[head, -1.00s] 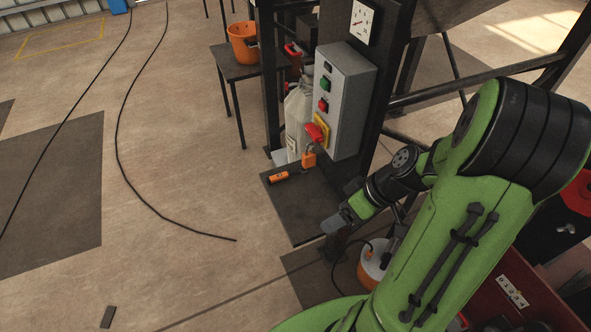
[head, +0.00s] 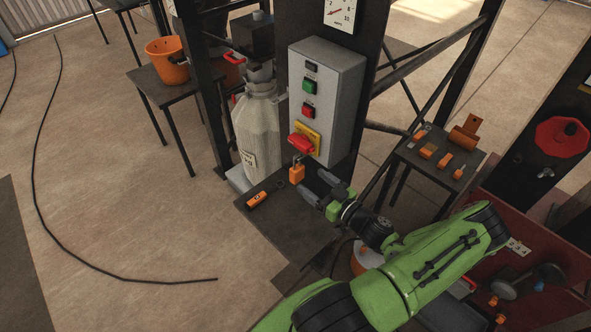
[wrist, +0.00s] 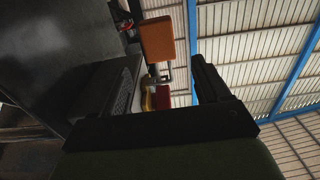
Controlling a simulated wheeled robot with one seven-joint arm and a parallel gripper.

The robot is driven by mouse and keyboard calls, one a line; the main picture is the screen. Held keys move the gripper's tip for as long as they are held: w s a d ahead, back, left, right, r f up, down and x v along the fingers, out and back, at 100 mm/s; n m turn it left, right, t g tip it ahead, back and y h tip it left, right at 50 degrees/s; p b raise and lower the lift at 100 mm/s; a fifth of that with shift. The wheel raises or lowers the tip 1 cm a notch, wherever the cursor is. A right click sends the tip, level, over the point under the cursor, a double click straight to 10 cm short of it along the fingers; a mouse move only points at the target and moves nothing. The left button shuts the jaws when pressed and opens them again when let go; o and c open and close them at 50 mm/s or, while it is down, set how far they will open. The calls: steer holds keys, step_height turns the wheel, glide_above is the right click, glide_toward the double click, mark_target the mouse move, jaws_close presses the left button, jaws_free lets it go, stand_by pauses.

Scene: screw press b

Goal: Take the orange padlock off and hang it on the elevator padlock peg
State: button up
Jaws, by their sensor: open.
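The orange padlock (head: 297,174) hangs by its shackle below the red switch handle (head: 301,143), on the yellow plate of the grey control box (head: 325,95). In the wrist view the padlock (wrist: 157,39) shows just beyond the fingertips, between the two fingers' lines, with its shackle towards the red and yellow switch. My gripper (head: 316,183) is open and empty, close to the right of and slightly below the padlock. I see no clear contact between them. I cannot pick out the elevator padlock peg in either view.
A dark bench top (head: 285,215) below the padlock holds an orange object (head: 257,199). A small table (head: 437,160) with orange items stands right. A red panel (head: 475,255) lies at lower right behind my arm.

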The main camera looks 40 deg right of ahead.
steer(key=w, duration=1)
steer(key=shift+a, duration=0.15)
steer(key=c, duration=1.1)
steer(key=o, duration=1.2)
steer(key=s, duration=1.5)
steer(key=shift+s+d, duration=0.25)
steer(key=shift+s, duration=0.1)
